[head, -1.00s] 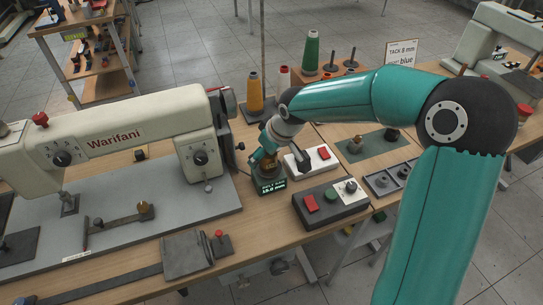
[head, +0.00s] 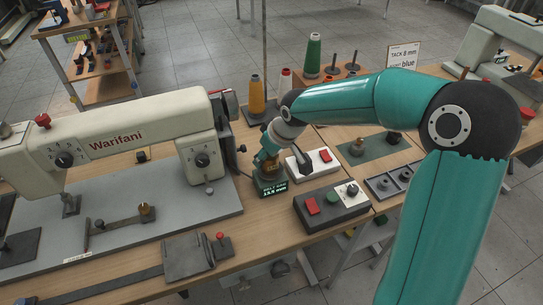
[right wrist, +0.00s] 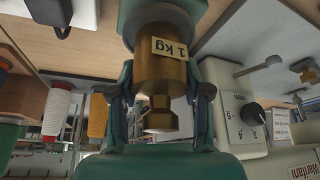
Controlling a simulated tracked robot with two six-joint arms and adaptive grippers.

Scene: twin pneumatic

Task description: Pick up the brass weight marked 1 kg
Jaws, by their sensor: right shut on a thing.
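The brass weight (right wrist: 160,75) fills the middle of the right wrist view, with a pale "1 kg" label on its side and a narrower knob. My right gripper (right wrist: 163,92) has its two fingers on either side of the weight and is shut on it. In the head view my right gripper (head: 267,164) is just above a small dark box with a green-lit display (head: 272,187). The fingers and arm mostly hide the weight there. I cannot tell whether the weight's base still touches the surface below it. My left gripper is out of view.
The sewing machine (head: 120,128) stands close on the left. A white switch box (head: 318,160) and a dark control box (head: 330,206) are to the right. Yellow (head: 257,95) and green (head: 313,55) thread spools stand behind.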

